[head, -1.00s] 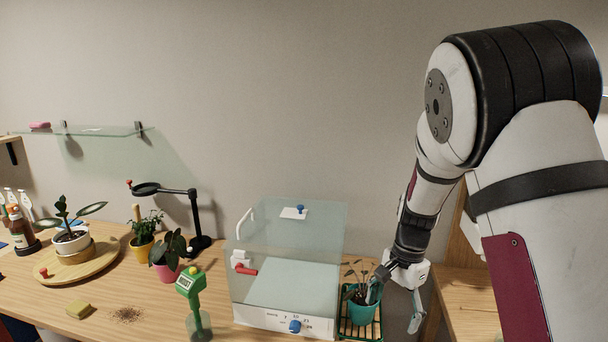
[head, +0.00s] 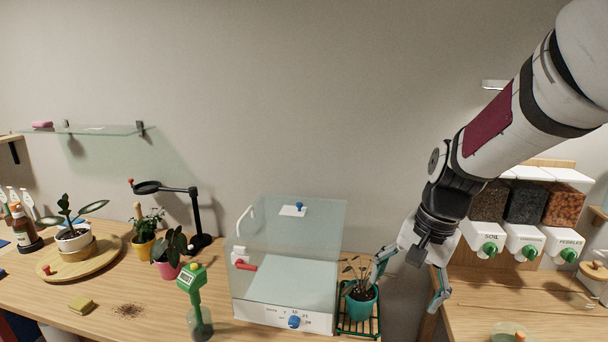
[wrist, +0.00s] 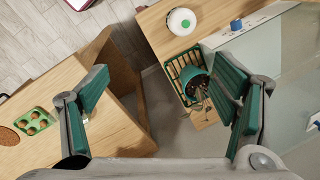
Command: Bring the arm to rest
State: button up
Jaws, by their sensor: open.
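My gripper (head: 412,278) is open and empty, with its two fingers spread wide, to the right of a potted plant. The plant has brownish-green leaves and stands upright in a teal pot (head: 361,305) on a green wire rack (head: 345,328) at the bench's right end. In the head view one finger is close to the plant's leaves; I cannot tell whether it touches. In the wrist view my gripper (wrist: 163,85) spans the gap between two benches, and the pot (wrist: 192,84) shows beside the right finger, partly hidden by it.
A clear glass cabinet (head: 285,260) stands left of the rack. Labelled dispensers (head: 525,205) stand over the right bench (head: 470,300). A green meter (head: 192,282), a black lamp (head: 194,215) and several plants are further left. A gap separates the benches.

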jog(key=s+r+n+t+h, duration=0.1)
jog(key=s+r+n+t, duration=0.1)
jog(key=s+r, duration=0.3)
jog(key=s+r+n+t, duration=0.2)
jog(key=s+r+n, duration=0.3)
jog(key=s, duration=0.8)
jog(key=shift+s+d+r+n+t+h, duration=0.3)
jog(key=shift+d+r+h, duration=0.05)
jog(key=shift+h, duration=0.05)
